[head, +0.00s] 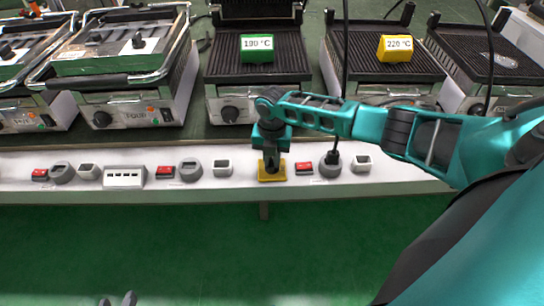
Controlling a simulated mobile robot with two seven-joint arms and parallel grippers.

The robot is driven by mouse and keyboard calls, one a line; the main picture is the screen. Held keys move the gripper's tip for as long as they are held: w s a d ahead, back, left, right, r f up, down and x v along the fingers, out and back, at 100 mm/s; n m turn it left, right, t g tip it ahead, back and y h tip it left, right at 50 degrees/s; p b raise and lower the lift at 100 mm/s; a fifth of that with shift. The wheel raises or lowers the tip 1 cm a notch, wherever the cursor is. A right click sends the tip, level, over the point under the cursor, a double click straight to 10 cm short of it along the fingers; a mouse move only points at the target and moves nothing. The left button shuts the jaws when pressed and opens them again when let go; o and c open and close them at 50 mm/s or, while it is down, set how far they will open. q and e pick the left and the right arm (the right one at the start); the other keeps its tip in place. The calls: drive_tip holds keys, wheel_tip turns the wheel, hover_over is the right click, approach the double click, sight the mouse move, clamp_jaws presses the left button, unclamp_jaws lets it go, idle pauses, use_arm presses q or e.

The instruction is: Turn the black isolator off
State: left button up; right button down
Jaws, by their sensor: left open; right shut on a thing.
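The black isolator (272,172) sits on a yellow base plate (266,177) on the white front panel, just right of the picture's middle. My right arm reaches in from the right with its gripper (270,157) pointing down. The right gripper is shut on the isolator's black knob and hides most of it. The knob's exact angle cannot be told. The tips of my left gripper (118,299) just show at the bottom edge, apart and empty, far from the isolator.
Red switches (304,168), round grey sockets (189,170) and white boxes (222,167) line the white panel (420,180) on both sides of the isolator. Several contact grills (230,95) stand behind it, two with temperature blocks. The green floor (170,245) in front is clear.

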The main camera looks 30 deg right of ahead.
sight(272, 162)
use_arm(q)
drive_tip(key=shift+a, duration=0.1)
use_arm(e)
drive_tip(key=shift+a+n, duration=0.1)
drive_tip(key=shift+n, duration=0.9)
use_arm(q)
drive_tip(key=shift+s, duration=0.1)
use_arm(e)
drive_tip(key=c, duration=1.1)
unclamp_jaws()
drive_tip(key=shift+r, duration=0.2)
use_arm(q)
drive_tip(key=p, duration=0.1)
drive_tip(key=a+r+p, duration=0.1)
drive_tip(key=p, duration=0.1)
drive_tip(key=shift+s+a, duration=0.15)
drive_tip(key=shift+s, duration=0.15)
use_arm(e)
wheel_tip(272, 162, up, 13)
drive_tip(key=shift+f, duration=0.2)
